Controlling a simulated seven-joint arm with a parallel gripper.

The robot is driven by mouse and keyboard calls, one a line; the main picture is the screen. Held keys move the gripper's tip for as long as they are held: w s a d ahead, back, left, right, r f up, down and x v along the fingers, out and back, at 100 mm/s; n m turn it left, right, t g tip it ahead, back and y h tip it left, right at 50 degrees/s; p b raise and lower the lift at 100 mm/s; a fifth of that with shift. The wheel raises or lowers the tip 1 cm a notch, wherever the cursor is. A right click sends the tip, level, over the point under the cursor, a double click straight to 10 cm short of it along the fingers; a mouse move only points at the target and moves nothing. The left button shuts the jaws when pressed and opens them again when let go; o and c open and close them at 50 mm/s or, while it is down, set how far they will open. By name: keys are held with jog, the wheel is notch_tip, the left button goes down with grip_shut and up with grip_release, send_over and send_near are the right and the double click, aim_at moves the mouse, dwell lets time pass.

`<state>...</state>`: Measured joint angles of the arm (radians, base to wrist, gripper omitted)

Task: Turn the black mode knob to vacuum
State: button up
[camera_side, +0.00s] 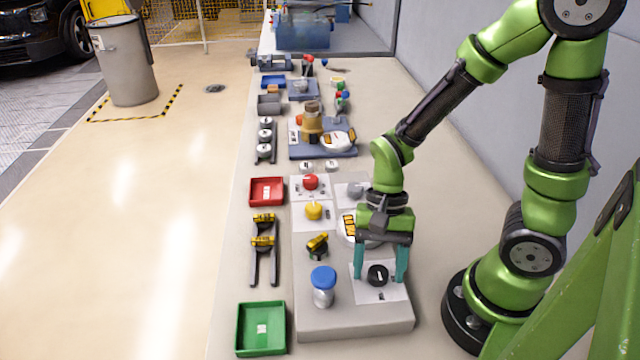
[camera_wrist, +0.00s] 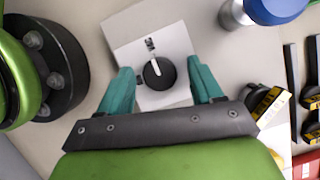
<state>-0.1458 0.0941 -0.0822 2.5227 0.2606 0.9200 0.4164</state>
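The black mode knob (camera_side: 378,275) sits on a white label plate (camera_side: 362,294) at the front right of the grey panel block. In the wrist view the knob (camera_wrist: 159,73) shows a white pointer line, tilted slightly from upright in the picture, its upper end toward a small dark printed mark (camera_wrist: 150,44) on the plate. The other markings are too small to read. My gripper (camera_side: 381,280) points down over the knob.
A black-and-yellow handle (camera_side: 317,245), a yellow knob (camera_side: 313,210) and a red knob (camera_side: 311,182) lie farther back. Green tray (camera_side: 240,330) and red tray (camera_side: 254,190) sit along the left bench edge.

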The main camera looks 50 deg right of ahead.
jog(key=v, duration=1.7)
jog(key=shift+s, duration=0.15)
jog(key=r+n+t, duration=0.1)
jog(key=n+t, duration=0.1)
jog(key=t, duration=0.1)
jog(key=r+n+t+h, duration=0.1)
jog(key=n+t, duration=0.2)
jog(key=r+n+t, duration=0.1)
jog(key=n+t, duration=0.1)
jog(key=t, duration=0.1)
jog(key=shift+w+a+r+t+h, duration=0.3)
jog(key=shift+w+a+t+h, duration=0.05)
jog(key=shift+a+t+h, duration=0.05)
